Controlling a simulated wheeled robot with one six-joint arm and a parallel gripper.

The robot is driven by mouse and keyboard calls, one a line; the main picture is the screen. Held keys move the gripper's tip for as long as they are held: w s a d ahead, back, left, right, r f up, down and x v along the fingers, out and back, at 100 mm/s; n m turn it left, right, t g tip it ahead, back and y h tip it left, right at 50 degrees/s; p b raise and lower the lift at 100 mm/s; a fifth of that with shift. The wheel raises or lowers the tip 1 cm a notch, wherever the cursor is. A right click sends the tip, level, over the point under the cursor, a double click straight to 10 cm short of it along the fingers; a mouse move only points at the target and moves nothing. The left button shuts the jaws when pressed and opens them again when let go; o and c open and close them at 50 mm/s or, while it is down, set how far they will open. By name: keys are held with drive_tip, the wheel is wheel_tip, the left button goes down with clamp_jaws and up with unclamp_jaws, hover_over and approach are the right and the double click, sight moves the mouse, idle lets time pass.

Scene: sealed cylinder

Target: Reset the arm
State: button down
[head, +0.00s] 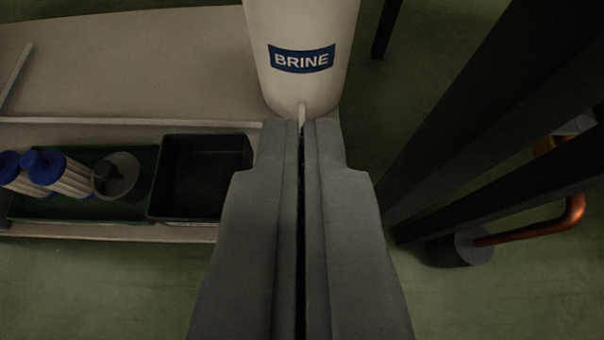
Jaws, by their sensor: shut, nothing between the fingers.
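My gripper (302,126) points away from the camera up the middle of the head view, its two grey fingers shut together with only a thin dark line between them. Its tips overlap the lower end of a white cylinder (300,88) with a blue label reading BRINE. A small pale stub shows at the cylinder's bottom, just at the fingertips. I cannot tell whether the tips touch it. The top of the cylinder is out of view.
At left a pale bench (120,60) has a lower ledge with a green tray (75,210) holding blue-capped ribbed pieces and a grey round part (118,176). A black bin (203,170) sits beside it. At right are dark beams (470,110) and an orange pipe (545,225).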

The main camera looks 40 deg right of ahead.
idle(0.3)
drive_tip(key=s+a+r+n+t+y, duration=0.1)
drive_tip(key=s+r+t+y, duration=0.1)
drive_tip(key=r, duration=1.4)
drive_tip(key=s+a+r+n+t+y, duration=0.1)
drive_tip(key=s+r+t+y, duration=0.1)
drive_tip(key=r, duration=1.4)
drive_tip(key=s+r+n+t+y, duration=0.1)
drive_tip(key=s+r, duration=0.6)
drive_tip(key=r, duration=0.2)
drive_tip(key=s+r+n+t+y, duration=0.1)
drive_tip(key=s+r, duration=0.5)
drive_tip(key=r, duration=0.4)
drive_tip(key=s+r+n, duration=0.1)
drive_tip(key=s+r, duration=0.3)
drive_tip(key=s, duration=0.6)
drive_tip(key=s+r+n+t, duration=0.1)
drive_tip(key=s+r, duration=0.3)
drive_tip(key=s, duration=0.6)
drive_tip(key=s+r+n+y, duration=0.1)
drive_tip(key=s+r, duration=0.4)
drive_tip(key=s, duration=0.5)
drive_tip(key=shift+s+d+t, duration=0.3)
drive_tip(key=shift+s+d, duration=0.1)
drive_tip(key=shift+w, duration=0.1)
